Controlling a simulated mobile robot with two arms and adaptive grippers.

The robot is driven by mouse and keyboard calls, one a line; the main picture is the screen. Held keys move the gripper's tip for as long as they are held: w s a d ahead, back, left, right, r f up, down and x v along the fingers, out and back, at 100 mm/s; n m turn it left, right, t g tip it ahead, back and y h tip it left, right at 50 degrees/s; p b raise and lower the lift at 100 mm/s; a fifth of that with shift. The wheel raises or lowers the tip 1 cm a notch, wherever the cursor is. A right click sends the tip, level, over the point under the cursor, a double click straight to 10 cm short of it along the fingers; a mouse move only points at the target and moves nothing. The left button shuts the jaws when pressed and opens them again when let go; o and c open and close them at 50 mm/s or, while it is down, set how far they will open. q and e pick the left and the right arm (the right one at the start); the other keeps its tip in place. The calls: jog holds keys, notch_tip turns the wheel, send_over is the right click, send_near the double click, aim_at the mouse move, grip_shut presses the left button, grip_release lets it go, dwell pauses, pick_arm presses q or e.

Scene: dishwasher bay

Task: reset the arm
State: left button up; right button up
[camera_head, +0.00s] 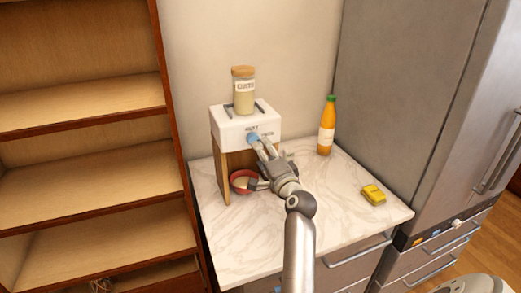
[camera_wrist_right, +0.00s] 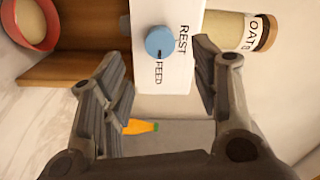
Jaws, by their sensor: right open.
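My right gripper (camera_head: 262,163) is open and empty in front of the white dispenser (camera_head: 232,126). In the right wrist view, the round blue knob (camera_wrist_right: 160,42) on the dispenser's face appears between the open fingers, apart from both as far as I can see. The words REST and FEED are printed beside the knob. A jar of oats (camera_head: 243,90) with a tan lid stands upright on top. A red bowl (camera_head: 234,189) sits under the dispenser with pale contents, partly hidden by my gripper. My left gripper is not in view.
An orange bottle (camera_head: 327,127) with a green cap stands at the counter's back. A yellow item (camera_head: 373,194) lies at the right of the marble counter (camera_head: 345,220). A wooden shelf (camera_head: 85,105) is left; a grey fridge (camera_head: 405,90) is right. The counter's front is clear.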

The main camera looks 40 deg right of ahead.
jog(key=shift+s, duration=0.2)
dwell(0.4)
